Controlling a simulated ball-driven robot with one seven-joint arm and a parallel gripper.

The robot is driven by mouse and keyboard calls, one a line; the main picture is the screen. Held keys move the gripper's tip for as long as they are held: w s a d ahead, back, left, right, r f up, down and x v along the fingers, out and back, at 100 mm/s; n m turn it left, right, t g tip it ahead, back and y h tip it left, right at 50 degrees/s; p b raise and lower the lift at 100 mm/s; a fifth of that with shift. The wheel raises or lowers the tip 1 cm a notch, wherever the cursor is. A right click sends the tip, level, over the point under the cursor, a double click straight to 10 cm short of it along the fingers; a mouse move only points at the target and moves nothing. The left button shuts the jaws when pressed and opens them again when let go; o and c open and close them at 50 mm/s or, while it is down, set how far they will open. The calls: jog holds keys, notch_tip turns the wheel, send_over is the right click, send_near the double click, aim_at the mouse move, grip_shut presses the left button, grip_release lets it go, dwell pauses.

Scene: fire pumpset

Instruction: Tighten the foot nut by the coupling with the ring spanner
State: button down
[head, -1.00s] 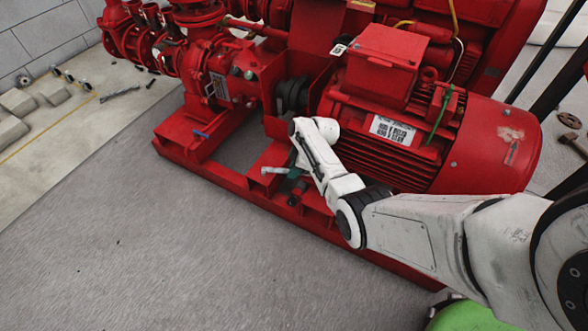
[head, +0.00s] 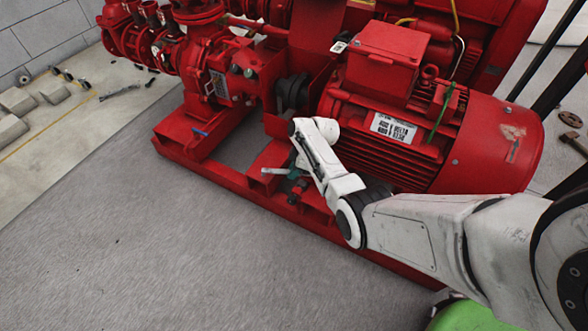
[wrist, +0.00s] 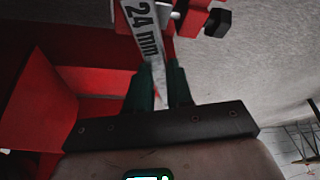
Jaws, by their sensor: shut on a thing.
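My gripper (head: 292,175) is beside the red base frame, in front of the motor, near its coupling end. In the wrist view its dark green fingers (wrist: 160,88) are shut on the ring spanner (wrist: 146,40), a pale flat bar marked "24 mm". The spanner's pale end also shows in the head view (head: 274,170), left of the fingers. The ring end is cut off at the top of the wrist view, so I cannot tell whether it is around a nut. The foot nut is not clearly visible. The black coupling (head: 292,92) sits between pump and motor.
A black bolt head (wrist: 217,22) sticks out from a red part close to the spanner. The red motor (head: 430,140) stands right behind my arm. The red base frame (head: 235,178) runs along the front. The grey floor (head: 130,250) is clear at front left.

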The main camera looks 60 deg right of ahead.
jog(key=shift+s+a, duration=0.1)
jog(key=shift+a, duration=0.05)
dwell(0.3)
jog(key=shift+r, duration=0.15)
jog(key=shift+r+p, duration=2.45)
